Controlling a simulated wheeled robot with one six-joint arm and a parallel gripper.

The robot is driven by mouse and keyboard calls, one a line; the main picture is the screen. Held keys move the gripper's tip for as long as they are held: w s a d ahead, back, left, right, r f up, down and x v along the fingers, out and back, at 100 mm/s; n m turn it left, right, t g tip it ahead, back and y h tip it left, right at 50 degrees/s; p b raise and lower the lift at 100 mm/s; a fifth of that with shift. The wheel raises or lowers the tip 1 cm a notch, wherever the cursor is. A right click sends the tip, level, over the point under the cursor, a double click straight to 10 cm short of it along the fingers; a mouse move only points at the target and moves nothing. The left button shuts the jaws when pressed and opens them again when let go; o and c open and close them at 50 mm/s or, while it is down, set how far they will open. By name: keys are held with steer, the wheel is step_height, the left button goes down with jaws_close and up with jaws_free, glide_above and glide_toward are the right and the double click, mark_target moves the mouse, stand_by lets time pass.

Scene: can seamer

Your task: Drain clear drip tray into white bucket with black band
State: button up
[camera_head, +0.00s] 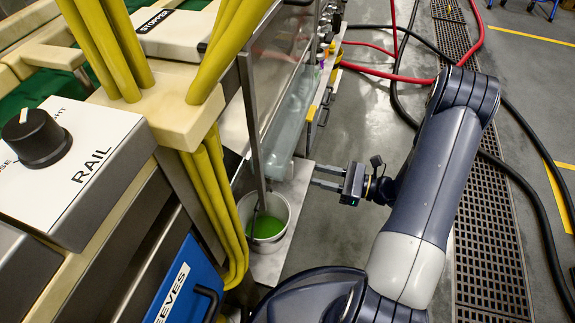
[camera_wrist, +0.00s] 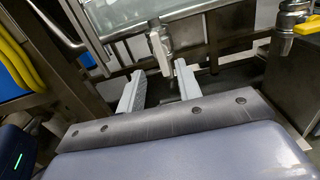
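The clear drip tray (camera_head: 288,118) hangs along the machine's side in the head view. Its clear wall also crosses the top of the wrist view (camera_wrist: 140,42). A pale grey valve-like fitting (camera_wrist: 160,45) sits at its lower edge. The white bucket (camera_head: 286,212) stands below the tray's near end, with green liquid inside; I cannot make out a black band. My gripper (camera_head: 318,175) points left toward the machine, right of and above the bucket. In the wrist view, its two fingers (camera_wrist: 158,88) are apart with nothing between them, just short of the fitting.
A yellow-handled tap (camera_wrist: 295,25) is at the wrist view's right. Red hose (camera_head: 400,78) and black cables cross the floor beside a drain grate (camera_head: 490,235). Grey floor right of the bucket is clear.

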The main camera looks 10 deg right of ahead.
mark_target(289, 178)
steer(key=b+x, duration=0.1)
steer(key=x, duration=0.8)
steer(key=shift+a+b, duration=0.25)
steer(key=shift+b, duration=0.15)
jaws_close()
